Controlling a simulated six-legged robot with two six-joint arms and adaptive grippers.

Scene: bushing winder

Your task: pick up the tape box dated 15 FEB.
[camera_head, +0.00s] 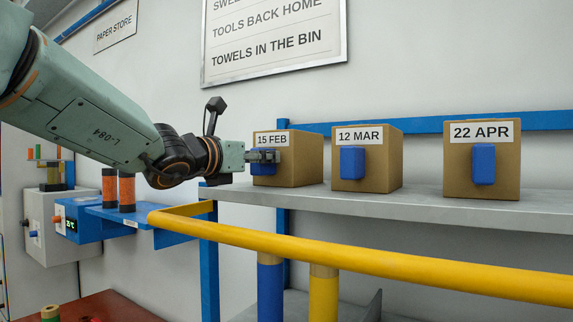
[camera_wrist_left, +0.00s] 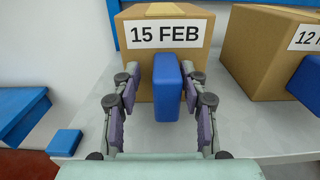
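The tape box labelled 15 FEB (camera_head: 302,162) is a brown carton on the grey shelf, leftmost of three. It also shows in the left wrist view (camera_wrist_left: 143,60), with a blue block-shaped handle (camera_wrist_left: 167,88) on its front. My left gripper (camera_head: 266,156) is at the front of this box. In the wrist view its two purple-padded fingers (camera_wrist_left: 162,82) are apart, one on each side of the blue handle. A gap shows between the left finger and the handle; the right finger is very close, and I cannot tell if it touches. My right gripper is not in view.
Boxes labelled 12 MAR (camera_head: 386,165) and 22 APR (camera_head: 508,165) stand to the right on the same shelf (camera_head: 430,198). A yellow rail (camera_head: 370,258) runs in front below the shelf. A blue ledge with dark-and-orange cylinders (camera_head: 127,190) is at the left.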

